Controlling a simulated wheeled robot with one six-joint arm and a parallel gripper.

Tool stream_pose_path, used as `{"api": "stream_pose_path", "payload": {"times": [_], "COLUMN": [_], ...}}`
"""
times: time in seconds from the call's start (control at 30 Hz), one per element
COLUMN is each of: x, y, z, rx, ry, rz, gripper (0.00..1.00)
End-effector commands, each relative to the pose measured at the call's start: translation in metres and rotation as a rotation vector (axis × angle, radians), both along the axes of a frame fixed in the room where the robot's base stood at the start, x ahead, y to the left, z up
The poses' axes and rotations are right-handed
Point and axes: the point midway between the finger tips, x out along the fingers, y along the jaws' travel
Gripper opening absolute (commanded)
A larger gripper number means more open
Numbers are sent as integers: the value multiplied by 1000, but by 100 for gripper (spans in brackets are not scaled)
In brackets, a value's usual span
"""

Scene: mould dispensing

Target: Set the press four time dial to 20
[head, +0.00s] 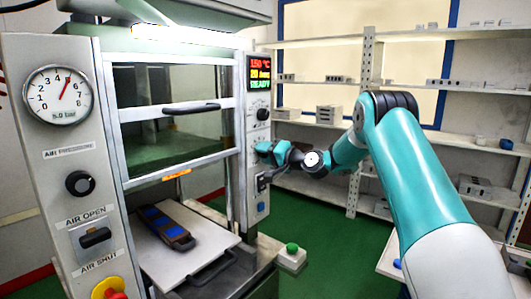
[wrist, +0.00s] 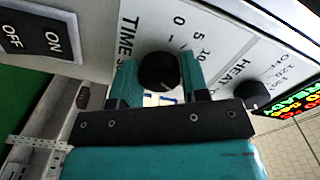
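The press (head: 112,140) stands at the left in the head view. Its time dial (wrist: 158,71) is a round black knob on the white panel in the wrist view, with a printed scale beside it. My gripper (wrist: 161,80) has its two teal fingers on either side of this dial, seemingly touching it. In the head view my gripper (head: 262,150) is at the press's right column and hides the dial. The press display (head: 259,73) appears to read 150 °C, 20 mins and READY. The dial's pointer is hard to make out.
A black heat knob (wrist: 251,95) sits beside the time dial; it also shows above my gripper in the head view (head: 263,114). An ON/OFF switch (wrist: 37,37) is at the wrist view's upper left. A mould (head: 166,226) lies on the press's plate. Shelves (head: 320,85) stand behind.

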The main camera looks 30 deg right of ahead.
Motion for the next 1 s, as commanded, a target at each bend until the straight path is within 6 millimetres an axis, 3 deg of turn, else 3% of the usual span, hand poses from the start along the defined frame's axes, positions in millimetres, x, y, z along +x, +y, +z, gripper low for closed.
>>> {"api": "stream_pose_path", "payload": {"times": [0.03,0.1,0.47,0.67,1.0], "x": [0,0,-6,-41,-122], "y": [0,0,-3,-17,-46], "z": [0,0,-1,-5,-4], "rx": [0,0,-1,-1,-2], "ry": [0,0,-1,0,-1], "rz": [1,0,-2,-6,-5], "gripper": [54,65,65,65,65]}}
